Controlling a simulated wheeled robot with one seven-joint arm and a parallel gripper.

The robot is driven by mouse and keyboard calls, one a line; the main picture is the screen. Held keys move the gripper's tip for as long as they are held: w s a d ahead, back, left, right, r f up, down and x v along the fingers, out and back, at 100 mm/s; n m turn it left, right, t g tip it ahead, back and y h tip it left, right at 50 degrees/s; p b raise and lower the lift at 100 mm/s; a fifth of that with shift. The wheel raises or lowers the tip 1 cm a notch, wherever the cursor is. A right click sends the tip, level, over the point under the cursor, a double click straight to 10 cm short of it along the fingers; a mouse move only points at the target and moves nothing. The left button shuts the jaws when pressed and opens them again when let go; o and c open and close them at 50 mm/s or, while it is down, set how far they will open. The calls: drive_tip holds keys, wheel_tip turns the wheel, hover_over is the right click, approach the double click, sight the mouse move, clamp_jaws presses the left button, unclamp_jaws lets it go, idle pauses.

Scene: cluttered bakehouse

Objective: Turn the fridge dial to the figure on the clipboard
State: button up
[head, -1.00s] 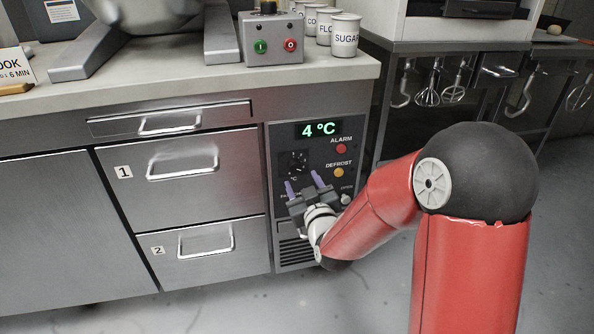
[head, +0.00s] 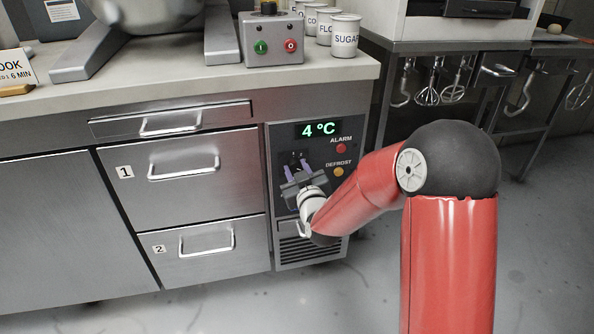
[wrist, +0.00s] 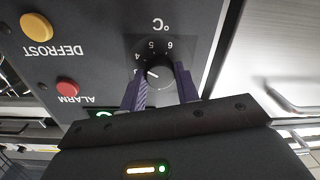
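The fridge dial (wrist: 158,74) is a dark round knob with a white line, upside down in the wrist view, with figures around it and °C beside it. The line points towards the low figures, near 3 or 4; I cannot tell exactly. My gripper (wrist: 161,80) has one purple finger on each side of the knob, with gaps showing. In the head view my gripper (head: 297,171) is in front of the dial and mostly hides it. The green display (head: 318,130) above reads 4 °C. I make out no clipboard; a small paper sheet (head: 62,10) at top left is unreadable.
The alarm button (head: 341,148) and defrost button (head: 338,172) are right of the dial. Steel drawers (head: 190,188) with protruding handles stand left. The counter above holds a red-and-green button box (head: 273,47) and several canisters (head: 345,36). Floor at right is clear.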

drive_tip(key=shift+c, duration=0.6)
drive_tip(key=shift+f, duration=0.1)
drive_tip(key=shift+b, duration=0.4)
drive_tip(key=m+b, duration=0.2)
drive_tip(key=b, duration=0.1)
drive_tip(key=shift+f+m+b, duration=0.2)
drive_tip(key=shift+m+b, duration=0.1)
drive_tip(key=m+b, duration=0.3)
drive_tip(key=b, duration=0.1)
drive_tip(key=shift+m, duration=0.3)
drive_tip(key=shift+r+m+b, duration=0.2)
drive_tip(key=shift+m+b, duration=0.4)
drive_tip(key=shift+m, duration=0.2)
